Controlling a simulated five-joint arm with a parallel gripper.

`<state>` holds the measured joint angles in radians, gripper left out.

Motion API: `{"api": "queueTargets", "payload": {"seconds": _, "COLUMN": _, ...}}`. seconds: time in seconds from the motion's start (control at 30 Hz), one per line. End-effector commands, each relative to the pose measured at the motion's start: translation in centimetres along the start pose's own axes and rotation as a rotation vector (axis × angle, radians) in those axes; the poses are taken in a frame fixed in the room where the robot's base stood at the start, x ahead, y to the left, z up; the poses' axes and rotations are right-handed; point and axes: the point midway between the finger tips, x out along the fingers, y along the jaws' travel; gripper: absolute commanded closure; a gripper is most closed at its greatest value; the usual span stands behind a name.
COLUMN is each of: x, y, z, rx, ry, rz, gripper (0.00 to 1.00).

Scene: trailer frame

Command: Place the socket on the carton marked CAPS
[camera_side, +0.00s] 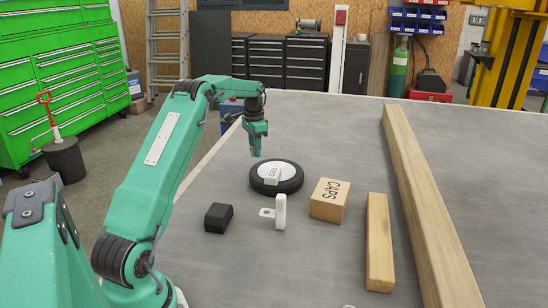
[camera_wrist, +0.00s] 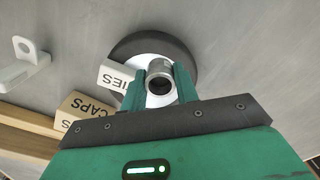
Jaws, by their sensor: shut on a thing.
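My gripper (camera_side: 256,151) hangs in the air above the far left side of the wheel in the side view. In the wrist view my gripper (camera_wrist: 159,80) is shut on the socket (camera_wrist: 159,68), a silvery metal ring with a dark opening. The socket cannot be made out in the side view. The carton marked CAPS (camera_side: 329,199) is a tan box standing on the table, right of the wheel and apart from my gripper. In the wrist view the CAPS carton (camera_wrist: 82,108) is at lower left, partly hidden by my gripper body.
A white bracket (camera_side: 279,211), a black block (camera_side: 218,218), a short wooden block (camera_side: 379,245) and a long beam (camera_side: 424,190) are nearby. Table left of the wheel is clear.

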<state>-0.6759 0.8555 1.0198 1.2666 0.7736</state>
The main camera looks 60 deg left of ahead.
Motion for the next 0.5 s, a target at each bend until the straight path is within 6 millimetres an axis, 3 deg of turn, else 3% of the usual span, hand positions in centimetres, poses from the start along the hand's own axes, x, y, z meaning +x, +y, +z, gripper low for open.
{"api": "queueTargets", "payload": {"seconds": 0.27, "x": -1.0, "y": 3.9, "z": -2.6, "rx": 0.055, "ry": 0.002, "rz": -0.001, "gripper": 0.95}}
{"api": "queueTargets", "payload": {"seconds": 0.5, "x": -2.7, "y": 11.1, "z": -6.2, "rx": 0.148, "ry": 0.002, "rz": -0.002, "gripper": 0.95}}
